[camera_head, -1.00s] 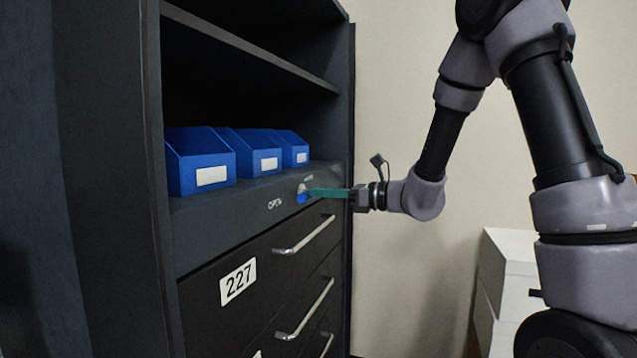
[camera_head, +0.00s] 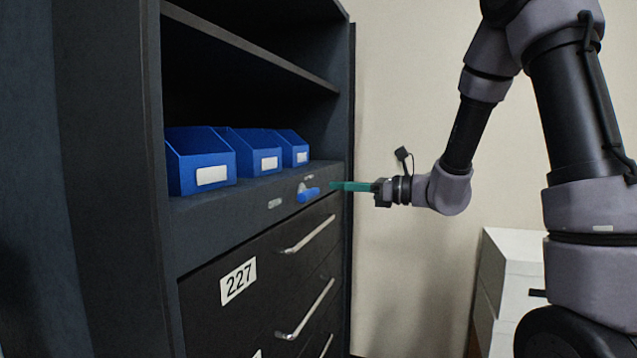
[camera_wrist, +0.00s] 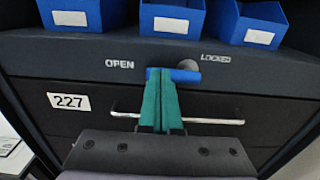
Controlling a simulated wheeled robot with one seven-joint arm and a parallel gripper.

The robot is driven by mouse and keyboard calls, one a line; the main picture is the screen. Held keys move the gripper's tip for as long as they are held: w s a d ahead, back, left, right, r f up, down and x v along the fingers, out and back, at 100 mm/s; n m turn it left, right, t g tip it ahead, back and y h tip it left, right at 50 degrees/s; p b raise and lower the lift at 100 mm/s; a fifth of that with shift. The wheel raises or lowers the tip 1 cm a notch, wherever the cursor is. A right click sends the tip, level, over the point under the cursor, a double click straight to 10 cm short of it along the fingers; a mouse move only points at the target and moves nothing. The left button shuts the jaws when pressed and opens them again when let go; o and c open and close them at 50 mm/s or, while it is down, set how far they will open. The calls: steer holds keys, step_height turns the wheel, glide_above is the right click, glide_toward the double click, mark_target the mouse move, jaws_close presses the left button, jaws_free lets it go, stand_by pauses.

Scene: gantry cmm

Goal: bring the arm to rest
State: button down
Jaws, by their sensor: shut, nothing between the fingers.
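My gripper (camera_head: 335,186) has green fingers that are shut together with nothing between them. In the wrist view the shut fingers (camera_wrist: 161,75) overlap the blue handle (camera_wrist: 183,75). The handle lies sideways between the words OPEN and LOCKED, by a round grey boss (camera_wrist: 188,65). My arm reaches down from the upper right, bent at the elbow.
The dark cabinet (camera_head: 110,180) has drawers with bar handles (camera_head: 308,235) and a 227 label (camera_head: 238,280). Blue bins (camera_head: 200,160) stand on the shelf above. White boxes (camera_head: 508,265) stand at the lower right. Free room lies between cabinet and arm, before the plain wall.

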steer(key=s+d+r+n+g+h, duration=0.1)
steer(key=s+d+n+g+h, duration=0.15)
steer(key=s+n, duration=0.35)
steer(key=s+d+n+g+h, duration=0.1)
steer(key=s+n+g+h, duration=0.2)
steer(key=s, duration=0.5)
steer(key=s+d+r+n+t+h, duration=0.1)
steer(key=s+d+n+t+h, duration=0.1)
steer(key=d, duration=0.6)
steer(key=s+d+r+n+t+h, duration=0.1)
steer(key=s+d+n+t+h, duration=0.2)
steer(key=d+n+h, duration=0.3)
steer(key=shift+s+d+n+t+h, duration=0.4)
steer(key=shift+d+t+h, duration=0.35)
steer(key=shift+d, duration=0.5)
